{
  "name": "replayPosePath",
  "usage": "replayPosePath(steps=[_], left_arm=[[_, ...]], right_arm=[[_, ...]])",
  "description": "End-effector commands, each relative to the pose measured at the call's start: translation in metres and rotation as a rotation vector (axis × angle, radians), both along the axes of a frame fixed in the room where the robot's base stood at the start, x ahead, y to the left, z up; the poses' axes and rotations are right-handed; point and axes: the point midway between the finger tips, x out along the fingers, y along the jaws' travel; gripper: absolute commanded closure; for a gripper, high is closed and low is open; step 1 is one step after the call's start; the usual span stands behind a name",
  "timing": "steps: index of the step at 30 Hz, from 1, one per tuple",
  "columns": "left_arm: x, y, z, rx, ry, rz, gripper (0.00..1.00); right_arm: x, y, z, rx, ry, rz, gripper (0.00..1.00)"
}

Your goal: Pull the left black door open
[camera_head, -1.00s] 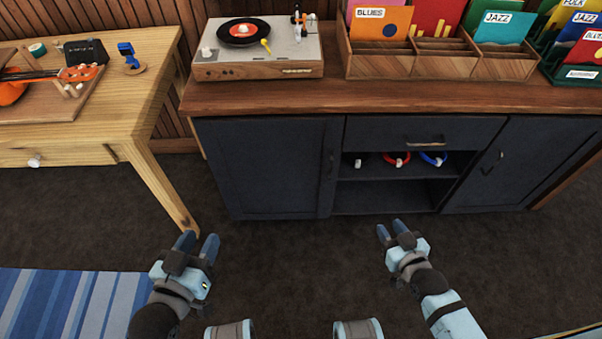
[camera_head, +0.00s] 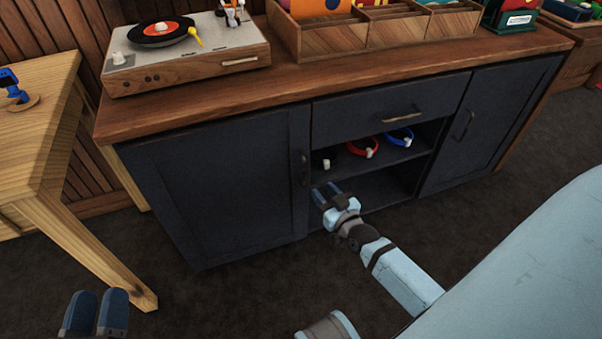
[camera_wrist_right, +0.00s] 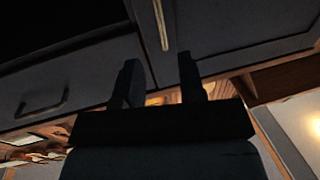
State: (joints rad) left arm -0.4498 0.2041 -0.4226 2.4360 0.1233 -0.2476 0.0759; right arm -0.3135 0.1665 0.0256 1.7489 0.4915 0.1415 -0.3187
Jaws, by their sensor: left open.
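The left black door (camera_head: 225,185) of the cabinet looks closed, with a dark vertical handle (camera_head: 305,170) near its right edge. My right gripper (camera_head: 326,192) is just right of and below that handle, in front of the open shelves. In the right wrist view, the gripper (camera_wrist_right: 160,75) has its fingers apart with nothing between them. The handle (camera_wrist_right: 163,25) shows past the fingertips, roughly in line with the gap, beside the door panel (camera_wrist_right: 245,30). My left gripper (camera_head: 97,312) is open and empty at the bottom left, well away from the door.
A drawer (camera_head: 390,108) and open shelves with several coloured rings lie right of the door. A right black door (camera_head: 490,120) is beyond. A turntable (camera_head: 185,55) stands on top. A wooden table (camera_head: 50,150) is at left. Floor before the left door is clear.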

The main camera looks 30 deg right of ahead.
Motion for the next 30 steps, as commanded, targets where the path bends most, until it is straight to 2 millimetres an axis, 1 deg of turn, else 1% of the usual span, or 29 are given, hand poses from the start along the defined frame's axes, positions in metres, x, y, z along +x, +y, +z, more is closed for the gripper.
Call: replayPosePath(steps=[1,6,9,13,18,27,28,29,30], left_arm=[[0.001,0.0,-0.008,0.007,0.012,-0.004,0.57],[0.002,-0.002,-0.025,0.031,0.059,-0.019,0.57],[0.002,-0.002,-0.033,0.045,0.083,-0.028,0.57],[0.002,-0.003,-0.042,0.06,0.109,-0.036,0.57],[0.002,-0.004,-0.047,0.069,0.128,-0.044,0.57],[0.002,-0.004,-0.047,0.071,0.132,-0.045,0.57],[0.002,-0.004,-0.047,0.071,0.132,-0.045,0.57],[0.002,-0.004,-0.047,0.071,0.132,-0.045,0.57],[0.002,-0.004,-0.047,0.071,0.132,-0.045,0.57]], right_arm=[[0.013,-0.001,-0.002,0.0,-0.005,-0.001,0.63],[0.05,-0.002,-0.002,0.001,-0.004,0.0,0.63],[0.068,-0.002,-0.003,0.001,-0.002,0.0,0.63],[0.087,-0.003,-0.002,0.0,-0.001,0.0,0.63],[0.099,-0.003,-0.001,0.001,0.0,0.0,0.63],[0.1,-0.004,0.0,0.0,0.001,0.0,0.63],[0.1,-0.004,0.0,0.0,0.001,0.0,0.68],[0.1,-0.004,0.0,0.0,0.001,0.0,0.75],[0.1,-0.004,0.0,0.0,0.001,0.0,0.84]])
